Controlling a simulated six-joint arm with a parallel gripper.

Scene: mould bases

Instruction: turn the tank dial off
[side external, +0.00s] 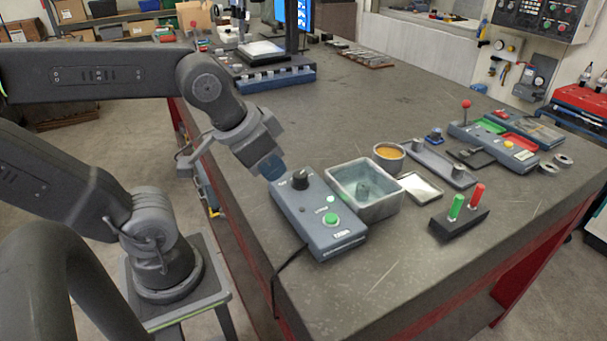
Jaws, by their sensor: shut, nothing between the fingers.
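The black tank dial (300,180) sits at the far end of a grey-blue control box (338,240) on the bench. The box also carries a small light green lamp (330,199), a larger green button (331,219) and a dark red spot. A metal tank (380,211) with cloudy greenish liquid and a dark object inside stands just right of the box. My gripper (271,170), with blue fingers, is shut and empty. It points down beside the dial's left, near the box's far edge. Whether it touches the box and which way the dial points are too small to tell.
An orange-filled bowl (389,155), a white pad (420,187), a grey tray (440,165) and a black stand (458,222) with green and red handles lie right of the tank. A cable runs off the box's left.

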